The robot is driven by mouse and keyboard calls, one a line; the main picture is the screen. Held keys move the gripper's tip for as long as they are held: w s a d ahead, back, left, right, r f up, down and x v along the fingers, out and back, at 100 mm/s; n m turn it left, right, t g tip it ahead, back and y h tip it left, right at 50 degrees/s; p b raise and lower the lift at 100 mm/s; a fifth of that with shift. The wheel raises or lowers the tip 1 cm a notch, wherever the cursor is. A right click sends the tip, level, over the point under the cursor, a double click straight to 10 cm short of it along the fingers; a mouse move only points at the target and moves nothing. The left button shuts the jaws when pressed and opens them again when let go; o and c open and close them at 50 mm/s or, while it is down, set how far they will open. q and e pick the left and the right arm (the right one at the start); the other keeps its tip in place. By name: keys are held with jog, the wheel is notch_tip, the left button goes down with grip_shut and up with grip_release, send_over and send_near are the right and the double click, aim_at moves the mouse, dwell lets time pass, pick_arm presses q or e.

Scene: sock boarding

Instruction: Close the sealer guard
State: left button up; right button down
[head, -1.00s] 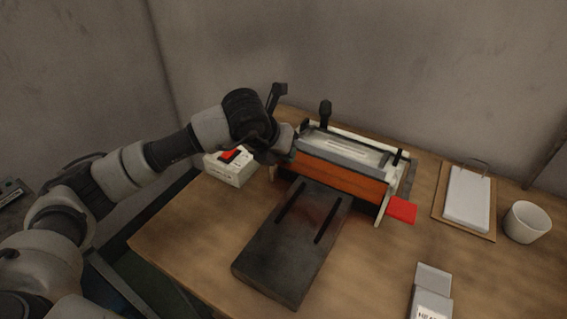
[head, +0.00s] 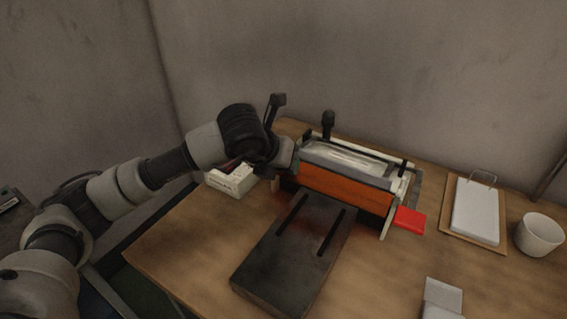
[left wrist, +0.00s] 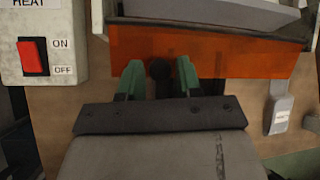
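The sealer (head: 352,158) stands at the back of the table. Its orange guard (head: 345,191) is a panel along the sealer's front, above the dark slotted plate. The guard also spans the top of the left wrist view (left wrist: 225,52). My left gripper (left wrist: 158,78) is at the guard with its two green fingers apart. A dark round knob (left wrist: 158,70) shows between the fingers, with gaps on both sides; I cannot tell whether they touch it. In the head view my left wrist is at the sealer's left end and the fingertips are hidden. My right gripper is not in view.
The white heat switch box (head: 232,180) is left of the sealer; its red switch (left wrist: 33,57) shows in the left wrist view. A dark slotted plate (head: 290,262) extends forward. A red pad (head: 409,220), clipboard (head: 474,210) and white cup (head: 539,235) are to the right.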

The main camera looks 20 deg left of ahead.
pick_arm(q)
jog(key=v, duration=1)
jog(key=shift+s+r+b, duration=0.2)
jog(key=shift+r+b, duration=0.1)
jog(key=shift+b, duration=0.15)
jog(key=shift+o, duration=0.4)
jog(key=shift+a, duration=0.1)
